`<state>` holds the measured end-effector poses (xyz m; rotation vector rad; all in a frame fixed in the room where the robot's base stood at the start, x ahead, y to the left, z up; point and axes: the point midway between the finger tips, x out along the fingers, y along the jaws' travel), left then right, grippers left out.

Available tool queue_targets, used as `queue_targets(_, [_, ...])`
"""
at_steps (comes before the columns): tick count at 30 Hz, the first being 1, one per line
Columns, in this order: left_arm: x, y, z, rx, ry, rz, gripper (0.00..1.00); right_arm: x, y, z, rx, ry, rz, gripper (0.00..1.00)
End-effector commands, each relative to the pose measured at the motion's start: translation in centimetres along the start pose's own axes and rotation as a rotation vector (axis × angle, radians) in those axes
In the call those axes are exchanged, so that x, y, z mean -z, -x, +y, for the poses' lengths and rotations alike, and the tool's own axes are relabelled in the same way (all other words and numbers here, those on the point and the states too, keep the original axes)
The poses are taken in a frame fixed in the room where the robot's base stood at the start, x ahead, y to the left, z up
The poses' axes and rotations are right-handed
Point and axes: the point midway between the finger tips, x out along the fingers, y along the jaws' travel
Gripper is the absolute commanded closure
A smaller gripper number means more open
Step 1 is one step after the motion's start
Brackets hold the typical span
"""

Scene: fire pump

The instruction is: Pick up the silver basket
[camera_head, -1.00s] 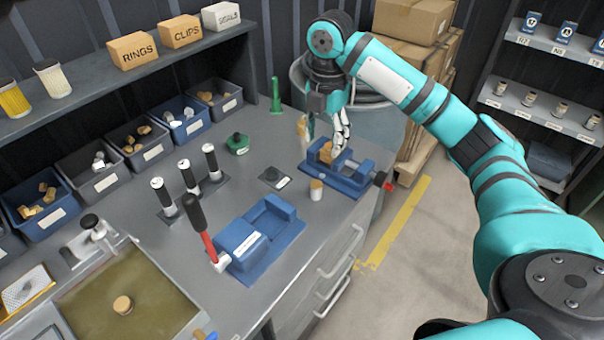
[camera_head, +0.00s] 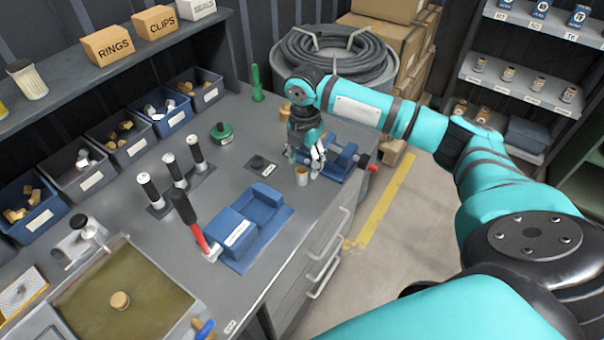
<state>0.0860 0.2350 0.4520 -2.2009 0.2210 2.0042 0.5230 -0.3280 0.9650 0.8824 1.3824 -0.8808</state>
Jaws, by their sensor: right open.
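A small pale cylinder (camera_head: 301,176) with a tan top stands upright on the grey workbench (camera_head: 232,180); it may be the silver basket, but it is too small to be certain. My right gripper (camera_head: 307,162) points down, open, just above and behind this cylinder. I cannot tell whether its fingers touch it. The blue vise (camera_head: 345,163) with a red-ended handle is just right of the gripper, partly hidden by it. The left gripper is out of view.
A blue fixture (camera_head: 245,232) with a red lever stands on the bench nearer me. Parts bins (camera_head: 130,148) line the back. Bare bench lies between.

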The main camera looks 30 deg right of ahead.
Motion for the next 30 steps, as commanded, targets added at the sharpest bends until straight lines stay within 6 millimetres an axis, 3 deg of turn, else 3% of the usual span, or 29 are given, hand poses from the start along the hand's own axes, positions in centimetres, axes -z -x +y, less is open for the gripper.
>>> queue_targets(9, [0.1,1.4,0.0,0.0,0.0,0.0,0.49,0.2,-4.2,0.5,0.003,0.001,0.001,0.45])
queue_targets(17, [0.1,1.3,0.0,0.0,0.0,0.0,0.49,0.2,-4.5,0.5,0.001,0.001,0.0,0.45])
queue_targets(28, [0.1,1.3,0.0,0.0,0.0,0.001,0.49,0.1,-4.5,0.5,0.001,0.001,0.0,0.92])
queue_targets(30, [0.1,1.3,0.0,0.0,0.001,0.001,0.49,0.1,-4.5,0.5,0.001,0.001,0.0,0.94])
